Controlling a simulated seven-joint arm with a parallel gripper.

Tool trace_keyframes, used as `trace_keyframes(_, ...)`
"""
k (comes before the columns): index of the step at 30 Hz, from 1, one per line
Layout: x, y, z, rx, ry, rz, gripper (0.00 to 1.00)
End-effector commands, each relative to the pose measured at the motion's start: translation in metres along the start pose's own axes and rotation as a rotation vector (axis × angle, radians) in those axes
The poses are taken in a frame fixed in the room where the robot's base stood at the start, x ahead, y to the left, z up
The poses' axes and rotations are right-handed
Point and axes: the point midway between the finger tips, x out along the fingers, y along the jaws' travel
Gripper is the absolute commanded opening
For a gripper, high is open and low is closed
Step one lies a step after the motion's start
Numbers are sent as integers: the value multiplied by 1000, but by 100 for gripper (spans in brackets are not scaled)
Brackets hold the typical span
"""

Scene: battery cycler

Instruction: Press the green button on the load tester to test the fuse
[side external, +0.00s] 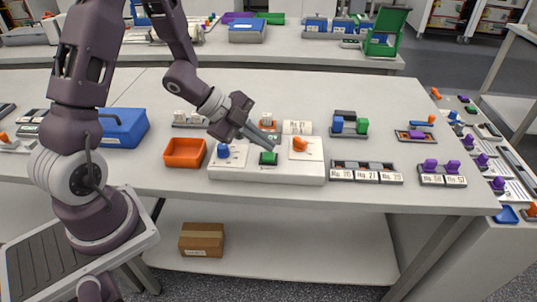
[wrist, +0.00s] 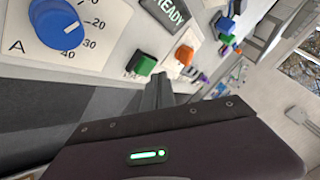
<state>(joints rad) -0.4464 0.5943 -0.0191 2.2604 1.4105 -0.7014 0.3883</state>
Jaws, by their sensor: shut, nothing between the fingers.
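The load tester (side external: 235,175) is a low white panel near the front edge of the table. Its green button (side external: 268,158) sits in a dark mount at the middle front. The button also shows in the wrist view (wrist: 144,65). A blue knob (side external: 223,151) is on the left and an orange part (side external: 300,144) on the right. In the wrist view, the blue knob (wrist: 56,24) has a numbered scale and a display (wrist: 172,10) reads READY. My gripper (side external: 273,146) is shut and empty, fingertips just above and beside the button. I cannot tell whether they touch it. No fuse can be made out.
An orange bin (side external: 184,153) and a blue bin (side external: 124,127) stand left of the tester. A labelled tray (side external: 366,173) and a block rack (side external: 348,125) are to the right.

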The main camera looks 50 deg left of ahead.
Motion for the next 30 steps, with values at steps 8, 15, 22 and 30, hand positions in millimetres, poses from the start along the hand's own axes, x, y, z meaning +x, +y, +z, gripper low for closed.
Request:
trace_keyframes(8,5,4,3,-1,0,0,0)
trace_keyframes(15,5,4,4,-1,0,0,0)
trace_keyframes(22,7,5,5,0,0,1,0)
trace_keyframes(30,9,7,6,-1,0,0,0)
